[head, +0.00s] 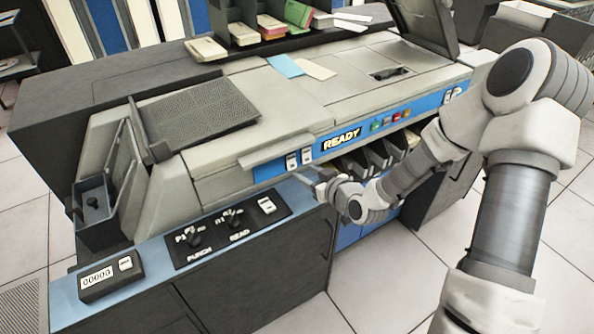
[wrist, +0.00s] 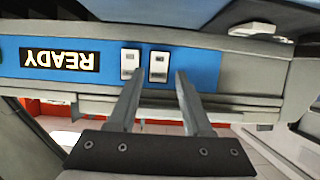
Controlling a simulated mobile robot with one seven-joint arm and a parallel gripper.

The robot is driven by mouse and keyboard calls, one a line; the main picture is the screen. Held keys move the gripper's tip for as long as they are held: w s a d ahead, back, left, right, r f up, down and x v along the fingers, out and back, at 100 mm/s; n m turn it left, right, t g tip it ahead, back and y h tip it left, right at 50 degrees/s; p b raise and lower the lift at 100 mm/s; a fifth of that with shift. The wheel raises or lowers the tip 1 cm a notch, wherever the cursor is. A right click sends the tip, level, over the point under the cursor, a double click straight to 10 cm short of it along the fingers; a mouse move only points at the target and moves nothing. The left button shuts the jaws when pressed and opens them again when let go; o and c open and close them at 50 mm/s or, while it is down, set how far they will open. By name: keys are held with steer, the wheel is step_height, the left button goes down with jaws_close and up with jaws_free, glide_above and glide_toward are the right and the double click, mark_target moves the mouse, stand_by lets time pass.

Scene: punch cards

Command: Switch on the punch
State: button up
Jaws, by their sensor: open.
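The punch (head: 290,95) is a large grey machine with a blue front panel. A lit-looking READY sign (head: 341,139) sits on that panel; it appears upside down in the wrist view (wrist: 60,60). Two small white switches (head: 299,159) lie left of READY. In the wrist view, the left switch (wrist: 130,64) and right switch (wrist: 158,66) stand side by side. My gripper (head: 308,178) is open and empty, just in front of and below the switches. In the wrist view its fingertips (wrist: 158,80) flank the right switch; contact cannot be told.
A lower blue ledge carries a black plate with PUNCH (head: 194,239) and READ (head: 235,218) knobs, a white switch (head: 267,206), and a counter box (head: 110,277). Card pockets (head: 375,155) lie right of my gripper. Loose cards (head: 300,68) rest on top. Open floor lies in front.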

mark_target(293, 166)
steer(key=x, duration=0.6)
steer(key=shift+c, duration=0.3)
jaws_close()
